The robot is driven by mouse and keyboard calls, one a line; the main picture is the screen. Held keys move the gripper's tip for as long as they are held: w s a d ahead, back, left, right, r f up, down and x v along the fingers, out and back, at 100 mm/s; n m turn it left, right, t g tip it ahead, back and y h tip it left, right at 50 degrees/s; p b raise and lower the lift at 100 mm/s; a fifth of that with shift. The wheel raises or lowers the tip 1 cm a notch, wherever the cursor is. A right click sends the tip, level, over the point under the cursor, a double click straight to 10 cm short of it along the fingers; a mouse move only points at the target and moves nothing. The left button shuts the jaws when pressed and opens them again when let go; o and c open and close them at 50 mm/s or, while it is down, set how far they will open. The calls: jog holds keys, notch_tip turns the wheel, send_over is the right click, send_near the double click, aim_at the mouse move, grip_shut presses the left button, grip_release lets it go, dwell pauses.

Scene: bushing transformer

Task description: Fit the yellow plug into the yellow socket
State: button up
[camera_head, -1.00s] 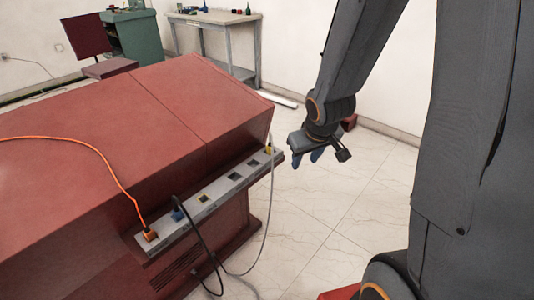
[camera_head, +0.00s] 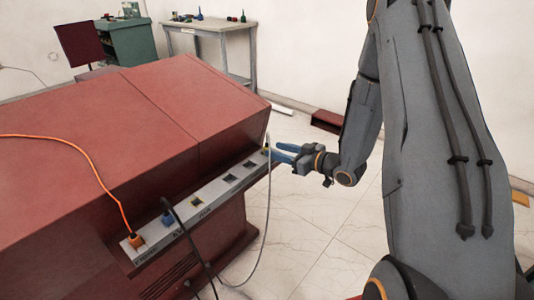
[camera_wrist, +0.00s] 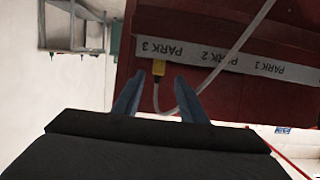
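The yellow plug (camera_wrist: 158,68) sits at the PARK 3 end of the grey strip, with a pale grey cable running from it. In the head view the plug (camera_head: 265,150) shows small at the strip's far right end, partly hidden by the fingers. My gripper (camera_wrist: 154,82) is open, its two blue fingers either side of the line to the plug. The plug appears just beyond the fingertips; I cannot tell whether they touch it. In the head view my gripper (camera_head: 284,152) reaches the strip from the right. The yellow socket (camera_head: 196,202) is empty, near the middle of the strip.
The grey strip (camera_head: 212,190) runs along the red cabinet (camera_head: 110,125). An orange plug (camera_head: 136,240) and a blue plug (camera_head: 168,219) sit toward its left end, with orange and black cables. Dark empty openings lie between. A table (camera_head: 210,28) stands behind.

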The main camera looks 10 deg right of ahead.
aim_at(269, 147)
jog(key=p+x, duration=0.1)
jog(key=x, duration=0.4)
jog(key=shift+w, duration=0.4)
grip_shut()
